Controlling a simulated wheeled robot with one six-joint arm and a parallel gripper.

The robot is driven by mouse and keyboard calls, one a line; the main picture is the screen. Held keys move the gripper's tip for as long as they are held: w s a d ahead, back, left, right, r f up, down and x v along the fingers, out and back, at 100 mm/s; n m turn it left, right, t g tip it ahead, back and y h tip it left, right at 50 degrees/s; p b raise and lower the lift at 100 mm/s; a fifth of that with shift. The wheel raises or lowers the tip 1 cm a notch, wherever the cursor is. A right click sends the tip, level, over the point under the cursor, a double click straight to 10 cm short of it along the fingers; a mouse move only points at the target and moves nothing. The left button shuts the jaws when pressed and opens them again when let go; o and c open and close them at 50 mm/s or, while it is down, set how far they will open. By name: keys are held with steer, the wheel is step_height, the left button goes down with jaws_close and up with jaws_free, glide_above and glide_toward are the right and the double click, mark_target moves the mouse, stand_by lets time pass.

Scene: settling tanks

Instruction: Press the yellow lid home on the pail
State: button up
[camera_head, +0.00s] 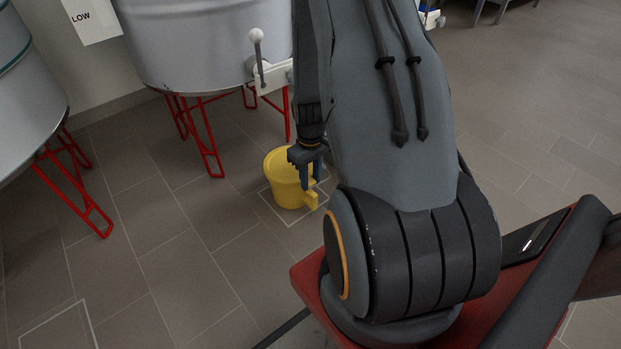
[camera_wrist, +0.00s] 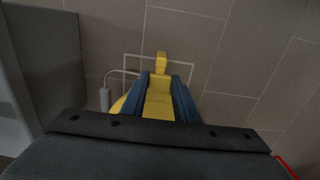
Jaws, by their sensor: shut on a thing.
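The yellow pail (camera_head: 287,192) stands upright on the floor in the middle of the head view, with a stubby yellow part jutting from its right side. The yellow lid (camera_head: 275,161) appears to be at the pail's top; both are the same yellow, and I cannot tell whether it is fully seated. My gripper (camera_head: 311,182) points down over the pail's right side. In the wrist view, my gripper (camera_wrist: 162,82) has its blue fingers on either side of a yellow part of the lid (camera_wrist: 159,104). The gripper's dark body hides most of the pail there.
A white outline (camera_head: 283,216) is marked on the floor around the pail. A grey tank (camera_head: 195,50) on red legs (camera_head: 207,140) stands close behind, with a valve lever (camera_head: 258,55) above the pail. Another tank (camera_head: 25,110) is at left. The floor in front is clear.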

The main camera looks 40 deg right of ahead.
steer(key=shift+f+p, duration=0.1)
steer(key=shift+p, duration=0.25)
stand_by(0.3)
steer(key=o, duration=1.6)
steer(key=shift+r+p, duration=3.45)
steer(key=shift+r, duration=0.1)
